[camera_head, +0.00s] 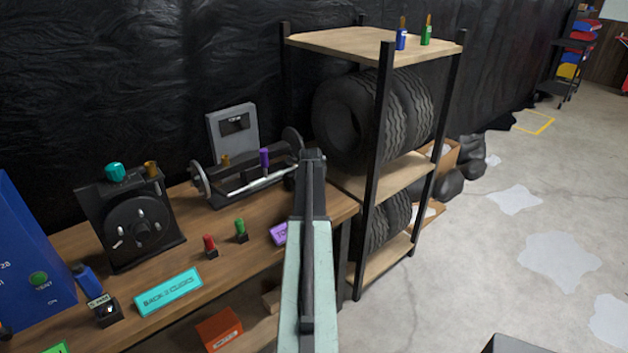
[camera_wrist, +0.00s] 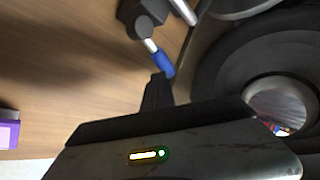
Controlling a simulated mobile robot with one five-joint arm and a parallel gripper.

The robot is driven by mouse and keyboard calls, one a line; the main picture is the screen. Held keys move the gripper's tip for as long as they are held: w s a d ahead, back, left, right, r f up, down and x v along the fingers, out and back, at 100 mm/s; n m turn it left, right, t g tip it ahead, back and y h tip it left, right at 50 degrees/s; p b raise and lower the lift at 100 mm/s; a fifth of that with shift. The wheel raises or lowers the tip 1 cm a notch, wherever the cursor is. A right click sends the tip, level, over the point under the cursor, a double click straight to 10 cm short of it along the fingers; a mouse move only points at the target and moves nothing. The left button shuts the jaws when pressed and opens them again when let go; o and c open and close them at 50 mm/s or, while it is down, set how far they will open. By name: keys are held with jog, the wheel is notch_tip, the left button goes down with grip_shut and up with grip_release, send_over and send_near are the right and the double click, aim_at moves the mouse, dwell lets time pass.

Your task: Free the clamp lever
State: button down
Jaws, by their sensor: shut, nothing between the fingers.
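My gripper (camera_head: 312,157) is at the end of my raised arm, over the right end of the wooden bench. In the wrist view its shut fingers (camera_wrist: 158,88) hold nothing. A lever with a blue grip (camera_wrist: 160,62) and a pale shaft sticks out from a dark block, and the fingertips are at or very near the blue end; I cannot tell whether they touch. It looks like the clamp lever, though no label confirms it. In the head view my arm hides this spot. The bench fixture (camera_head: 245,178) there has a silver bar and a purple handle (camera_head: 264,158).
A shelf rack (camera_head: 385,160) with tyres (camera_head: 345,115) stands right of the bench; a large black round part (camera_wrist: 225,70) fills the wrist view's right. A black crank unit (camera_head: 135,225), red peg (camera_head: 209,244), green peg (camera_head: 241,229) and teal sign (camera_head: 168,291) occupy the bench.

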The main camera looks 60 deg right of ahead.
dwell(0.5)
jog(key=shift+s+a, duration=0.1)
jog(key=shift+a, duration=0.15)
jog(key=s+a+r+p, duration=0.2)
jog(key=s+a, duration=0.1)
jog(key=shift+s+r, duration=0.1)
jog(key=shift+s, duration=0.05)
jog(key=s+a+r+p, duration=0.3)
jog(key=s+r+p, duration=0.1)
jog(key=r+p, duration=0.2)
jog(key=shift+a, duration=0.4)
